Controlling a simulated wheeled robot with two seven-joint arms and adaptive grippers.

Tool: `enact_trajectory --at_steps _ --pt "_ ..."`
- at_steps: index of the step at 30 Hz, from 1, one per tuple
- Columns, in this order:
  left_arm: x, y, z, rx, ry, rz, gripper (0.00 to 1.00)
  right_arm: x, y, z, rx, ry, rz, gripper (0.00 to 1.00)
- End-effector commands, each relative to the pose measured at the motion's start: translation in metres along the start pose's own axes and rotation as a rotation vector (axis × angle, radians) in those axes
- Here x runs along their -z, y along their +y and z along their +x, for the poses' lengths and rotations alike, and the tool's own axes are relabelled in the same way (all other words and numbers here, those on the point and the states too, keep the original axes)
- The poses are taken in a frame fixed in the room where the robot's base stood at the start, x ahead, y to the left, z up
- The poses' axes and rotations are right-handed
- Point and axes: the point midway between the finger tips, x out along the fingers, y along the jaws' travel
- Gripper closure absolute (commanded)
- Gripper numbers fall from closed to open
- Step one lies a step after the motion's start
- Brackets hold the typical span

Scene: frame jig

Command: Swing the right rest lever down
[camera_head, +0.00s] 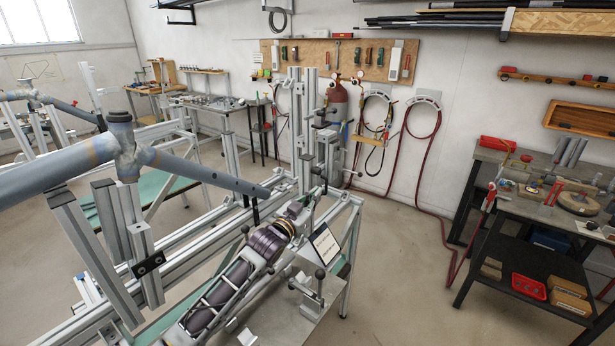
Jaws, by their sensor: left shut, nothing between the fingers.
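My left arm comes up from the bottom middle of the head view, and my left gripper (306,203) is at its far end, beside the jig's rail. The gripper is shut and appears empty; its fingertips are small and partly hidden. The frame jig (185,245) is built of aluminium profiles. A metal fixture with a black knob (319,274) stands upright on the plate to the right of my arm. I cannot tell which part is the right rest lever. My right gripper is out of view.
A large blue-grey tube (60,172) crosses the upper left, above the jig. A white card (326,243) stands just right of my gripper. Aluminium posts (304,130) rise behind it. A dark workbench (530,185) stands at the right, with open floor between.

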Motion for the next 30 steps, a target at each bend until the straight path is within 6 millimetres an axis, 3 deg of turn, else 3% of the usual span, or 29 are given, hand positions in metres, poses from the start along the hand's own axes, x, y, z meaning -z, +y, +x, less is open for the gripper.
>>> enact_trajectory --at_steps 17,30 --pt "0.000 0.000 -0.002 0.000 0.000 0.000 1.00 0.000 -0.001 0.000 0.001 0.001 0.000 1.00" --pt "-0.001 0.000 -0.034 0.000 0.000 0.000 1.00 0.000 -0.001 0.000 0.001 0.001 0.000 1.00"
